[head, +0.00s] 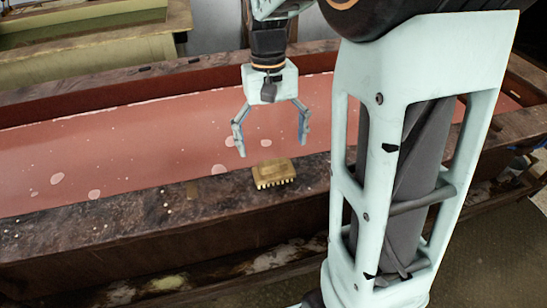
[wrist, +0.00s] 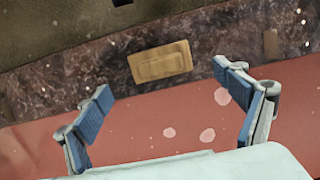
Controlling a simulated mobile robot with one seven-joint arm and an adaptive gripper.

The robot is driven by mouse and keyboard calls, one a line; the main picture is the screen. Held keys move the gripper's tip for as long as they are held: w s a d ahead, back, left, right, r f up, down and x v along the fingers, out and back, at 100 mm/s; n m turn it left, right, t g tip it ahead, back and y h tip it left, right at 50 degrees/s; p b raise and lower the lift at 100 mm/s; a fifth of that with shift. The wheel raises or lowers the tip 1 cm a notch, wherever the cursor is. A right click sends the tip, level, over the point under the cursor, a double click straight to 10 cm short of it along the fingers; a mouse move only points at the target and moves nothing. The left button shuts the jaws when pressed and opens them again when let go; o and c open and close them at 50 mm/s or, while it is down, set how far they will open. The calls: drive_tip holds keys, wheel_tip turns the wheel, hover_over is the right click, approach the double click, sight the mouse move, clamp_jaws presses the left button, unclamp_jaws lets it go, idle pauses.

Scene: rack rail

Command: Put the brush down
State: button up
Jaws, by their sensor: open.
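The brush (head: 273,173) is a small tan block with short pale bristles on its underside. It lies bristles down on the dark, stone-like near rim of the long trough. In the wrist view the brush (wrist: 160,63) shows its flat tan top with a raised border, lying on the rim beyond the fingertips. My gripper (head: 271,146) is open and empty, above and a little behind the brush, over the pink surface. In the wrist view its two blue-padded fingers (wrist: 163,82) are wide apart, with the brush clear of both.
The trough's pink surface (head: 110,140) has several pale spots. A small brown patch (head: 191,190) is on the rim left of the brush. A second, greenish trough (head: 90,60) stands at the back left. The rim (head: 110,218) further left is mostly clear.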

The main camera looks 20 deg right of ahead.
drive_tip(key=r, duration=0.5)
drive_tip(key=shift+w+r, duration=0.1)
drive_tip(key=shift+w, duration=0.3)
